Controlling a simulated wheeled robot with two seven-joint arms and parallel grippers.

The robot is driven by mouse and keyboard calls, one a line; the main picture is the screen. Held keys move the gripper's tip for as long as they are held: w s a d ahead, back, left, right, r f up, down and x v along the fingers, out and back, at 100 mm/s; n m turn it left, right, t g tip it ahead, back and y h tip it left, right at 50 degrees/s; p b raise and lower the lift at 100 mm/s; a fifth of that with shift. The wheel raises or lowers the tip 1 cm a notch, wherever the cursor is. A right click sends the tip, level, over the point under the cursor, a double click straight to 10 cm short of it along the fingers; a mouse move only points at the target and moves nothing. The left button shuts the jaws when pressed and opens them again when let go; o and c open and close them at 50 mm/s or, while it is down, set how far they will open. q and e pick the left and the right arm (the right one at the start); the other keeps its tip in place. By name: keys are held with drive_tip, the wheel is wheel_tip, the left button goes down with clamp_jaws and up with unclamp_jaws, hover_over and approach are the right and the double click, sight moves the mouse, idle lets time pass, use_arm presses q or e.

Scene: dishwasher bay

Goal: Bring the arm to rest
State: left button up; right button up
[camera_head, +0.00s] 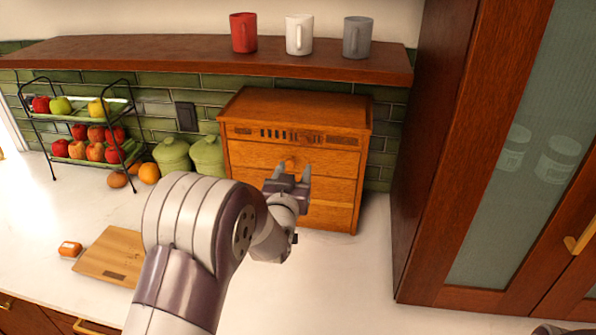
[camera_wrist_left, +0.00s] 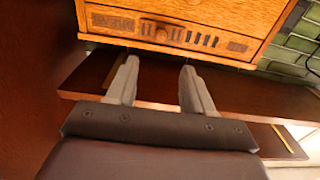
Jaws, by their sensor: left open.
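My left arm comes in from the bottom of the head view, and its gripper (camera_head: 291,174) is raised in front of the small wooden drawer cabinet (camera_head: 338,135). The two fingers are apart with nothing between them. In the left wrist view the gripper (camera_wrist_left: 158,78) also shows open and empty, with the cabinet (camera_wrist_left: 215,18) beyond the fingertips. I cannot tell the exact gap between fingers and drawer fronts. My right gripper is not in view.
A shelf (camera_head: 150,52) above holds red (camera_head: 243,34), white (camera_head: 298,35) and grey (camera_head: 357,38) mugs. Left stand a fruit rack (camera_head: 85,118), green canisters (camera_head: 207,157) and a cutting board (camera_head: 112,257). A tall glass-door cabinet (camera_head: 432,150) bounds the right. Counter (camera_head: 350,280) front right is clear.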

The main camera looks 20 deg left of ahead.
use_arm(q)
drive_tip(key=s+d+f+m+g+h, duration=0.1)
drive_tip(key=s+d+f+g+h, duration=0.35)
drive_tip(key=s+f+g, duration=0.8)
drive_tip(key=s+d+f+m+g, duration=0.1)
drive_tip(key=s+d, duration=0.1)
drive_tip(key=s, duration=0.4)
drive_tip(key=s+d+f+m+g+b, duration=0.1)
drive_tip(key=s+d+f+g, duration=0.1)
drive_tip(key=s, duration=0.4)
drive_tip(key=shift+s+d+b, duration=0.3)
drive_tip(key=shift+s+d, duration=0.1)
drive_tip(key=shift+d, duration=0.45)
drive_tip(key=shift+g, duration=0.25)
